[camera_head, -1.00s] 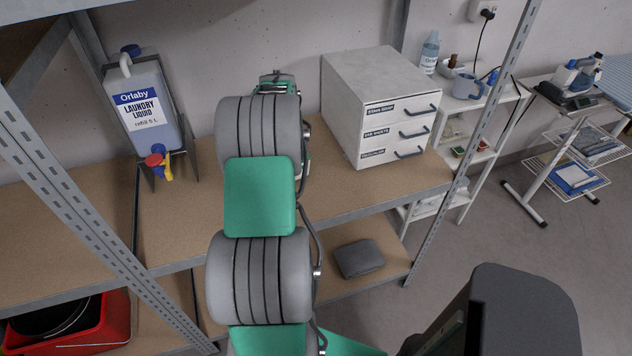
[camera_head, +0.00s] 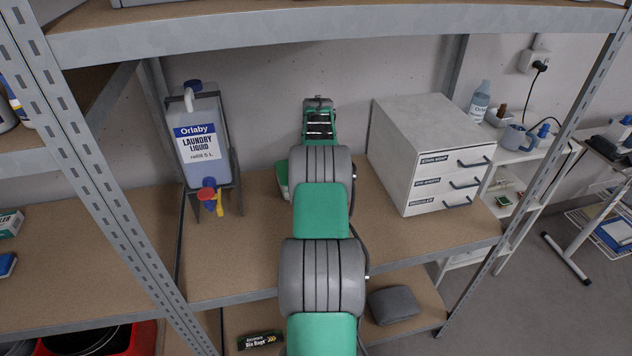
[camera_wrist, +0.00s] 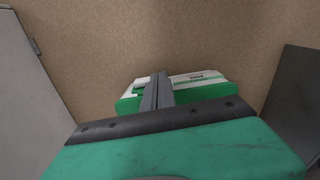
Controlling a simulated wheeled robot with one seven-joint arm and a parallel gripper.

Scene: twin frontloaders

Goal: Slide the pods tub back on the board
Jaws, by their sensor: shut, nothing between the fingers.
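The pods tub (camera_wrist: 200,85), white and green with a printed label, stands on the brown board (camera_wrist: 210,25) in the wrist view. In the head view a green and white piece of what looks like the tub (camera_head: 282,182) shows just left of my arm, which hides the rest. My gripper (camera_wrist: 156,92) is shut and empty. Its fingers overlap the left part of the tub in the wrist view; I cannot tell whether they touch it.
A laundry liquid container (camera_head: 198,145) in a dark stand (camera_head: 233,165) is to the left. A grey drawer cabinet (camera_head: 425,160) is to the right. An upper shelf (camera_head: 340,40) crosses above. A grey folded cloth (camera_head: 394,304) lies on the lower shelf. The wall is behind.

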